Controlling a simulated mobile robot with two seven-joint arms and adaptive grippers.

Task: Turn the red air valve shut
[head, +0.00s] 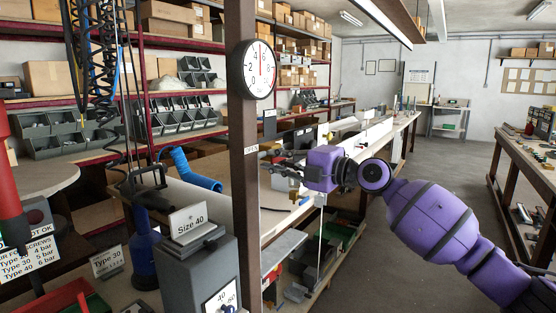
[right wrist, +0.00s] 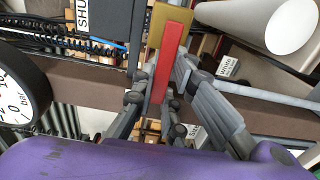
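The red valve lever (right wrist: 168,62) shows in the right wrist view as a long flat bar with a brass-coloured piece (right wrist: 160,22) at its upper end. My right gripper (right wrist: 163,82) has its grey fingers on both sides of the lever, with the lever's lower part between them. I cannot tell whether both fingers press on it. In the head view my right gripper (head: 272,164) is beside the brown post, its fingers pointing left; the lever is not clear there. A small OPEN label (head: 251,149) is on the post. A SHUT sign (right wrist: 83,14) shows in the wrist view. My left gripper is not in view.
A round pressure gauge (head: 252,70) is on the brown post (head: 244,195), its red needle pointing nearly straight up. A workbench (head: 275,222) stands behind. A grey Size 40 box (head: 196,270) is in front. Open floor (head: 400,265) lies right.

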